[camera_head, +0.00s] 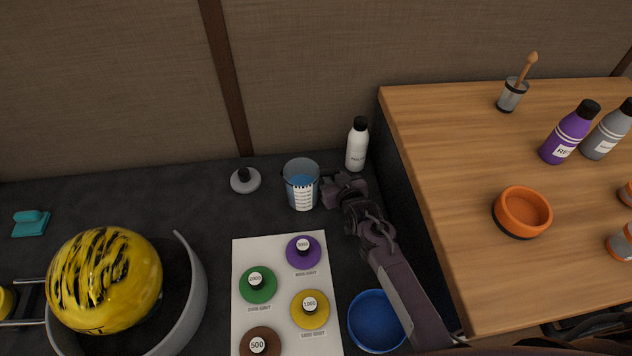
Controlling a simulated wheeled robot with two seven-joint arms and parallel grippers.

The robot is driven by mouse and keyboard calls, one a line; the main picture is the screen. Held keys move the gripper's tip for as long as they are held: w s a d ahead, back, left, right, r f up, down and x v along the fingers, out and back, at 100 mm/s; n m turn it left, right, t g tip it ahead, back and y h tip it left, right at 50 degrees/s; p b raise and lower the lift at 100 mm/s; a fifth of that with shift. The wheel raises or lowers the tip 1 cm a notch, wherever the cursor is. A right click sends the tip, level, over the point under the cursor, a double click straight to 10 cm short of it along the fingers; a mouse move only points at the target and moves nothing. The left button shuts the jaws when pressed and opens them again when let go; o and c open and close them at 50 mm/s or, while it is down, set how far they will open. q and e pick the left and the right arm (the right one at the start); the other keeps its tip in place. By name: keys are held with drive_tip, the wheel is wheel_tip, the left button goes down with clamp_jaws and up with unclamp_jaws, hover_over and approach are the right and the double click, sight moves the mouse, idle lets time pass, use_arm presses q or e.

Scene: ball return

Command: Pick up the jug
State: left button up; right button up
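The jug (301,188) is a clear measuring vessel with a white scale and blue liquid in it. It stands upright on the dark surface near the back wall. My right gripper (330,190) is at the jug's right side, very close to it. Its fingers are small and dark, and whether they touch or close on the jug cannot be told. Any handle on that side is hidden by the gripper. My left gripper is not in view.
A white bottle (357,145) stands just behind my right gripper. A grey disc (245,180) lies left of the jug. A white sheet with coloured discs (325,263), a blue bowl (377,322) and a yellow ball (104,280) are nearer. A wooden table (440,200) rises at right.

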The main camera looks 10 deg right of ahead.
drive_tip(key=shift+r, duration=0.15)
clamp_jaws()
drive_tip(key=shift+r, duration=0.1)
